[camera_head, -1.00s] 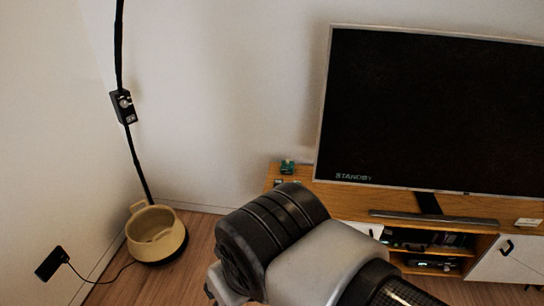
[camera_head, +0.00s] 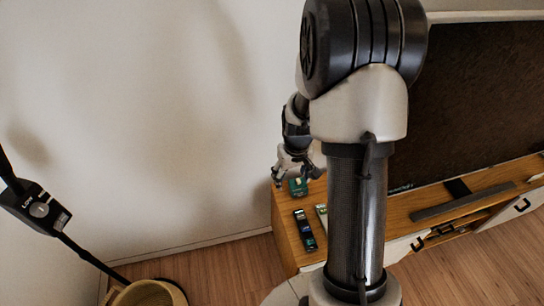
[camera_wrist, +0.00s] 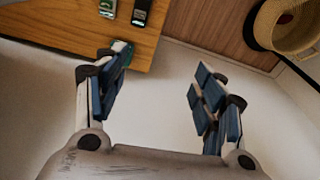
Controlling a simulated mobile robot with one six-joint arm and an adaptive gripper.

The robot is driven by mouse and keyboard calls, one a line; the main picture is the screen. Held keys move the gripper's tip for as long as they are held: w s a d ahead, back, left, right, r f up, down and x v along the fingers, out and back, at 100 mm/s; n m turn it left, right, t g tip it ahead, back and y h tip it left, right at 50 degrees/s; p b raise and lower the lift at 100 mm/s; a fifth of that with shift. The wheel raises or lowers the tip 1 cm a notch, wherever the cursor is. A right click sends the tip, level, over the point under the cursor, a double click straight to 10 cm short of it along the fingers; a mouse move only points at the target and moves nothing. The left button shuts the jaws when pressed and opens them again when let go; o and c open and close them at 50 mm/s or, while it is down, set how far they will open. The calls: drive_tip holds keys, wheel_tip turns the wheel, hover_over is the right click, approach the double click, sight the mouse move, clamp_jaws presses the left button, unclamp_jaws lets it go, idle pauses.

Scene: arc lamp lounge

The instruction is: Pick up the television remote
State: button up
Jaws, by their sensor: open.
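A slim dark handset that looks like the television remote (camera_head: 305,230) lies on the left end of the wooden TV console (camera_head: 284,222). Its dark end also shows at the top of the wrist view (camera_wrist: 142,12). A paler slim item (camera_head: 321,214) lies to its right, and also shows in the wrist view (camera_wrist: 107,8). My gripper (camera_head: 294,176) is open and empty near the console's back left corner, farther back than the remote and apart from it. In the wrist view my spread fingers (camera_wrist: 158,78) have pale wall between them.
A small green box (camera_head: 298,187) stands at the console's back corner, close to my gripper; it shows beside the left finger (camera_wrist: 122,52). The television (camera_head: 470,100) and a soundbar (camera_head: 462,203) are to the right. A basket (camera_head: 150,293) and lamp pole (camera_head: 90,258) stand at left. Floor between is clear.

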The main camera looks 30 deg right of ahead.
drive_tip(key=s+d+f+p, duration=0.1)
drive_tip(key=d+f, duration=0.3)
drive_tip(key=f, duration=0.5)
drive_tip(key=g+b, duration=0.1)
drive_tip(key=b, duration=0.2)
hover_over(306, 227)
drive_tip(key=shift+m+y, duration=0.3)
drive_tip(key=shift+m, duration=0.1)
drive_tip(key=f, duration=1.2)
drive_tip(key=a+f, duration=0.1)
drive_tip(key=f, duration=0.6)
drive_tip(key=shift+s, duration=0.1)
drive_tip(key=shift+w+d+f+b, duration=0.15)
drive_tip(key=shift+f+b, duration=0.25)
drive_tip(key=shift+f, duration=0.6)
drive_tip(key=shift+d+f+b, duration=0.15)
drive_tip(key=shift+f+b, duration=0.3)
drive_tip(key=shift+f, duration=0.5)
drive_tip(key=shift+w+d+f+b, duration=0.15)
drive_tip(key=shift+f+b, duration=0.25)
drive_tip(key=shift+f, duration=0.6)
drive_tip(key=shift+s+r, duration=0.1)
drive_tip(key=c, duration=1.2)
drive_tip(key=shift+r, duration=0.1)
drive_tip(key=shift+c, duration=0.2)
